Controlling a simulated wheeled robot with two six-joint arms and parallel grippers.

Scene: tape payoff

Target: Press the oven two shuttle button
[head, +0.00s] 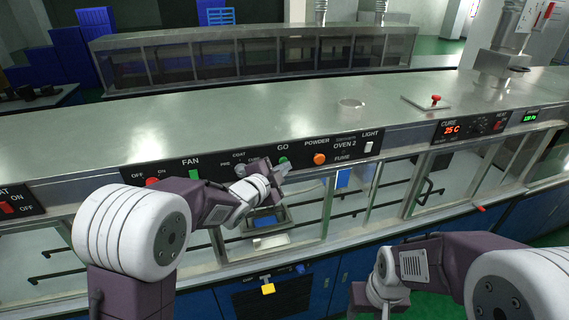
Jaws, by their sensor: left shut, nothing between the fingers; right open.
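My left gripper (282,170) is shut and empty in front of this panel, just below the GO button. I cannot tell whether its tips touch the panel. My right gripper (366,300) is open and low at the bottom edge, away from the panel.
An orange POWDER knob (319,158), a white LIGHT switch (368,148) and a green FAN switch (194,174) are nearby. A red mushroom button (436,99) stands on the counter (270,105). Glass doors and blue cabinets (335,280) lie below.

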